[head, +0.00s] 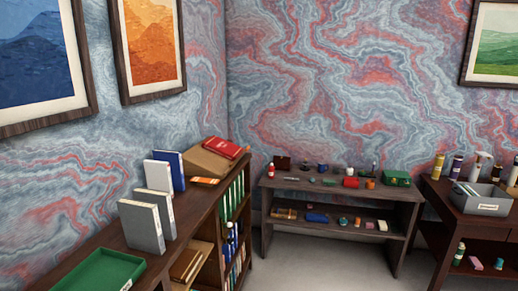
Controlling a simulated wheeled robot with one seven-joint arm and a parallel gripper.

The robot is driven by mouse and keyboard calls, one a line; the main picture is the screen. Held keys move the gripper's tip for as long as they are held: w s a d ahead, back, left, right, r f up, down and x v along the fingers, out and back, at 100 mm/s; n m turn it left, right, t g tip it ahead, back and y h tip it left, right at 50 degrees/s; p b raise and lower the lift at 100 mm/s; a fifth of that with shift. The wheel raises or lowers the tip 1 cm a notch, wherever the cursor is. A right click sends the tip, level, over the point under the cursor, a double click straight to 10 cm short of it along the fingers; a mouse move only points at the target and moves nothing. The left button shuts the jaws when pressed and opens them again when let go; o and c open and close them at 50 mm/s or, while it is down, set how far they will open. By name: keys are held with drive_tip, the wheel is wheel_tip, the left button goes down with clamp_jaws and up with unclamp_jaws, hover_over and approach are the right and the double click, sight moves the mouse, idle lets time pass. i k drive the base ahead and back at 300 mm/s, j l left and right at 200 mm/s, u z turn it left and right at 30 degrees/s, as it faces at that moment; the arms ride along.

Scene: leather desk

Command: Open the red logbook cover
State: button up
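A red book with a pale mark on its cover (220,147) lies tilted on a brown slanted stand (205,164) at the far end of the dark wooden bookcase (125,236). It looks like the red logbook, and its cover appears shut, though it is small in the view. A smaller red object (351,183) lies on the desk against the back wall; I cannot tell what it is. My gripper is not in view.
White binders (142,225) and a blue one (170,169) stand on the bookcase behind a green tray (98,272). An orange item (205,181) lies by the stand. A grey bin (482,205) sits on the right table. Grey floor (325,262) shows clear between the furniture.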

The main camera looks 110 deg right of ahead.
sight(228, 147)
drive_tip(key=z, duration=3.35)
drive_tip(key=i+l+u, duration=0.25)
drive_tip(key=i+l, duration=0.15)
drive_tip(key=i+l+u, duration=0.25)
drive_tip(key=i+l, duration=0.2)
drive_tip(key=i+l+u, duration=0.3)
drive_tip(key=l, duration=0.25)
drive_tip(key=i+l+u, duration=0.25)
drive_tip(key=l, duration=0.35)
drive_tip(key=i+l+u, duration=0.25)
drive_tip(key=l, duration=0.45)
drive_tip(key=i+l+u, duration=0.25)
drive_tip(key=l, duration=0.45)
drive_tip(key=i+l+u, duration=0.1)
drive_tip(key=l+u, duration=0.2)
drive_tip(key=l, duration=0.45)
drive_tip(key=l+u, duration=0.25)
drive_tip(key=l, duration=0.5)
drive_tip(key=i+j, duration=0.1)
drive_tip(key=i, duration=0.45)
